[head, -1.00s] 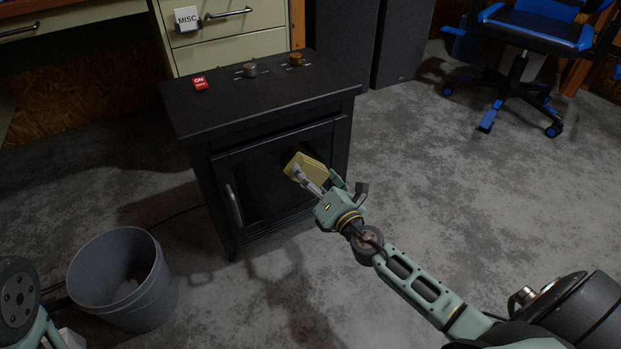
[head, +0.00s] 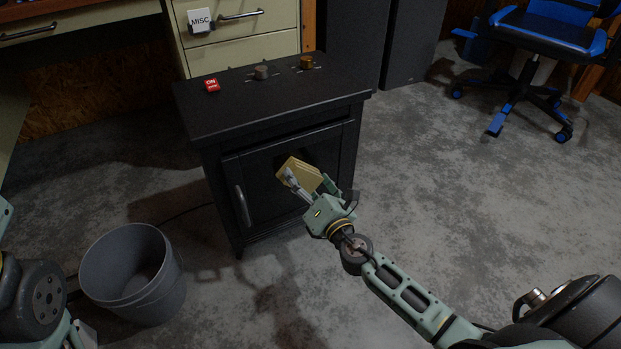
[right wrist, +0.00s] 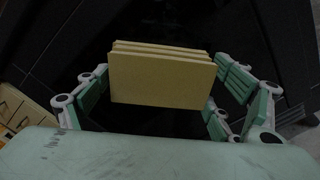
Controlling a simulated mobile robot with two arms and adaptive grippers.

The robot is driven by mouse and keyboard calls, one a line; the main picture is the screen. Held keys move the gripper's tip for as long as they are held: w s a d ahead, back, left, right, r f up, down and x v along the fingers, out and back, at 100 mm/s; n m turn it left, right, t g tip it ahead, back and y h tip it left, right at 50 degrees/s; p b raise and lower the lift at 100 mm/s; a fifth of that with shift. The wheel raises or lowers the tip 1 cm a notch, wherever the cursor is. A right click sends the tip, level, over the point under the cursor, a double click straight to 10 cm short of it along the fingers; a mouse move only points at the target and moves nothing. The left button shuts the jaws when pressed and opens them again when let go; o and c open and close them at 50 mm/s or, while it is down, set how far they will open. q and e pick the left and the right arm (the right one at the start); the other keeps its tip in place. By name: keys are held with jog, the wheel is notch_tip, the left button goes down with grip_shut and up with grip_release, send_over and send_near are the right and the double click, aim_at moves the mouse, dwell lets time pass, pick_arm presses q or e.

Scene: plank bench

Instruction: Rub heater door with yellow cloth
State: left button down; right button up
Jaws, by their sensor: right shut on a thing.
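The black heater (head: 282,108) stands on the floor, its dark door (head: 262,196) facing me with a grey handle (head: 243,206) at its left edge. My right gripper (head: 306,184) is shut on the folded yellow cloth (head: 297,173), in front of the door's upper middle. In the right wrist view the layered cloth (right wrist: 160,80) sits between the fingers, with the dark door behind it. I cannot tell whether the cloth touches the door. Part of my left arm shows at the left edge of the head view; its gripper is not in view.
A grey bin (head: 132,272) stands on the floor left of the heater. A red switch (head: 212,85) and two knobs sit on the heater top. Cream drawers (head: 245,40) are behind it. A blue and black chair (head: 540,50) is at the back right. Floor to the right is clear.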

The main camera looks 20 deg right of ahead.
jog(key=shift+s+a, duration=0.15)
jog(key=shift+a, duration=4)
